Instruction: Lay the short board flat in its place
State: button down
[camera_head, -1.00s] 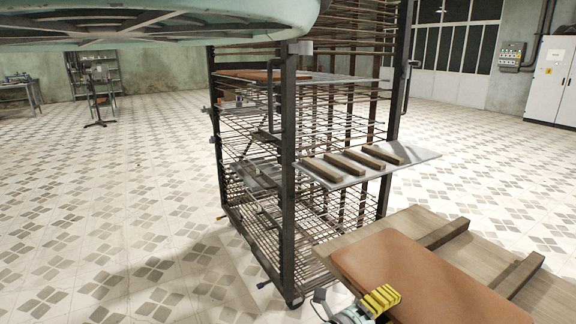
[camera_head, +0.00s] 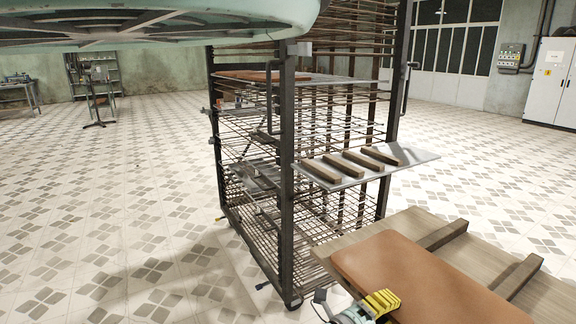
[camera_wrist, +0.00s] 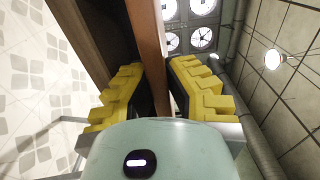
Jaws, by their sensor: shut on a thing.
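A flat, smooth reddish-brown board (camera_head: 430,275) is at the lower right of the head view, and I take it as the short board. It lies over a pale wooden worktop (camera_head: 340,244); I cannot tell whether they touch. My gripper (camera_head: 382,301) with yellow fingers is at the board's near left edge. In the wrist view, the two yellow fingers of my gripper (camera_wrist: 153,95) are shut on the edge of the reddish-brown board (camera_wrist: 147,50), which runs between them. The board's near end is cut off in the head view.
Two dark wooden bars (camera_head: 443,235) (camera_head: 518,275) lie across the worktop. A tall wire rack (camera_head: 287,190) stands behind. Its pulled-out metal shelf (camera_head: 415,156) holds several short wooden blocks. Another reddish-brown board (camera_head: 250,76) lies higher in the rack. Tiled floor is clear at left.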

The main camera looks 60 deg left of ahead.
jog(key=shift+r+p, duration=0.4)
jog(key=shift+r, duration=0.3)
dwell(0.5)
jog(key=shift+r+p, duration=1.9)
jog(key=shift+r, duration=0.55)
